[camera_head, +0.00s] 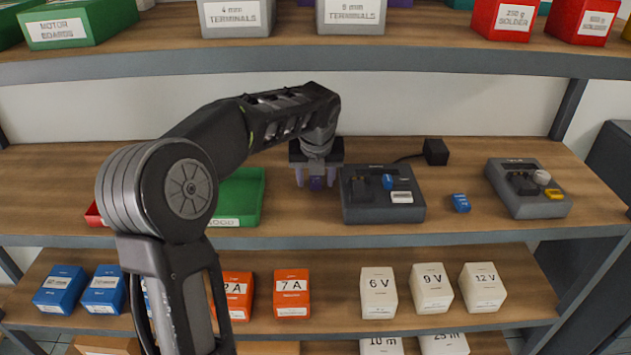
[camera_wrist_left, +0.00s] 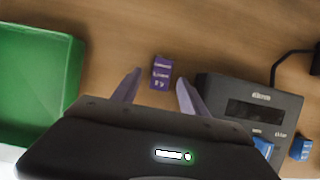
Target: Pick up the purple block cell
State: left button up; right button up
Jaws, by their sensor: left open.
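The purple block cell (camera_head: 316,183) stands on the middle wooden shelf, between the green tray and the dark grey device. In the left wrist view the purple block cell (camera_wrist_left: 161,73) shows white lettering and lies just beyond and between the fingertips. My left gripper (camera_head: 315,182) is open above it, its two light purple fingers on either side. The left gripper (camera_wrist_left: 158,80) also shows in the left wrist view, with a gap between each finger and the block. My right gripper is not in view.
A dark grey device (camera_head: 383,213) stands close right of the block. A green tray (camera_head: 238,190) is at its left. A blue block (camera_head: 460,203) and a second device (camera_head: 527,205) are farther right. The upper shelf edge (camera_head: 420,64) runs above.

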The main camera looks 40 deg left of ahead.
pick_arm(q)
jog(key=shift+c, duration=0.4)
grip_shut()
